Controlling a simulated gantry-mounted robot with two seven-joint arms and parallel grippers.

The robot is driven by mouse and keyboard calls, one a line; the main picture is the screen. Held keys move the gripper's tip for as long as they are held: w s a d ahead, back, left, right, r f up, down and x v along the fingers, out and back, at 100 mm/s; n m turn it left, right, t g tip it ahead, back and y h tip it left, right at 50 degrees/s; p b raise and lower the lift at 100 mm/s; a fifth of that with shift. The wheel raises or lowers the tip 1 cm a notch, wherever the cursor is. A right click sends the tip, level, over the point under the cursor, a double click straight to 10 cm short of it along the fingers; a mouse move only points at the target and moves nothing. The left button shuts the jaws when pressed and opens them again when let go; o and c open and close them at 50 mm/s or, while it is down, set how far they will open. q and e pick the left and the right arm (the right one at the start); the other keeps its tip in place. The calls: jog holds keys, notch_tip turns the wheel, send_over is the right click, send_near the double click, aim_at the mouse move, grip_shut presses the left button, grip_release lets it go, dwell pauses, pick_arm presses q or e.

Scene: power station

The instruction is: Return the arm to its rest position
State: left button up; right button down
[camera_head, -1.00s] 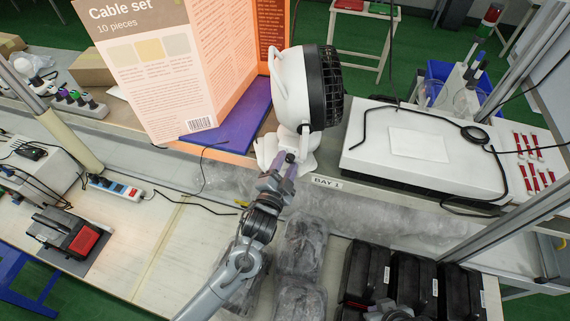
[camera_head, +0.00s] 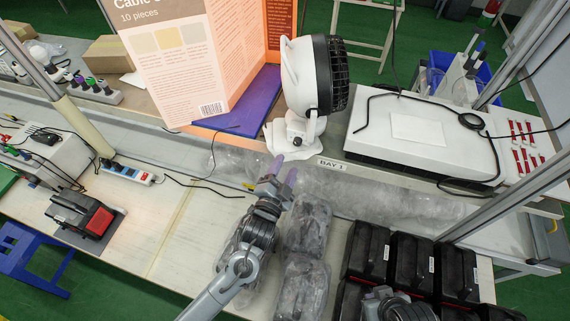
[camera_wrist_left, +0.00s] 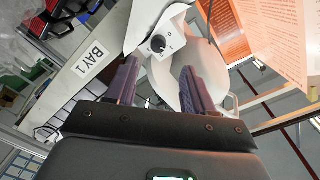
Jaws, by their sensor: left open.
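My left gripper (camera_head: 281,172) is in the middle of the head view, just in front of the foot of a white fan (camera_head: 304,80). Its purple fingers are apart with nothing between them. In the left wrist view the open fingers (camera_wrist_left: 157,85) frame the fan's white base and its dark control knob (camera_wrist_left: 157,44). The gripper stands clear of the fan's base. Part of my right arm (camera_head: 390,303) shows at the bottom edge of the head view; its fingertips cannot be made out.
Bagged items (camera_head: 303,232) lie beside my left arm. Black cases (camera_head: 411,262) stand at the lower right. A white box (camera_head: 424,140) lies right of the fan. A cable set carton (camera_head: 190,60) stands behind left. A power strip (camera_head: 127,172) and a red-black device (camera_head: 87,219) lie at left.

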pick_arm(q)
jog(key=shift+r, duration=0.1)
dwell(0.3)
jog(key=s+a+f+n+g+y+p, duration=0.1)
jog(key=s+a+f+n+p, duration=0.15)
jog(key=s, duration=0.25)
jog(key=s+a+f+n+g+y+p, duration=0.1)
jog(key=s+a+f+g+p, duration=0.1)
jog(key=s+a+f+p, duration=0.3)
jog(key=s+a+r+n+g+y, duration=0.1)
jog(key=s+a+r+n+g, duration=0.1)
jog(key=s, duration=0.5)
jog(key=s+a+r+n+g+y+p, duration=0.1)
jog(key=s+a+r+n+g, duration=0.2)
jog(key=s+a, duration=0.4)
jog(key=s+a+r+n+g+y+p, duration=0.1)
jog(key=s+a+r+n+g, duration=0.1)
jog(key=s+a+g, duration=0.3)
jog(key=s+n, duration=0.1)
jog(key=s, duration=0.1)
jog(key=shift+s+a+r+y, duration=0.2)
jog(key=shift+s+r+y, duration=0.1)
jog(key=shift+s+r, duration=0.1)
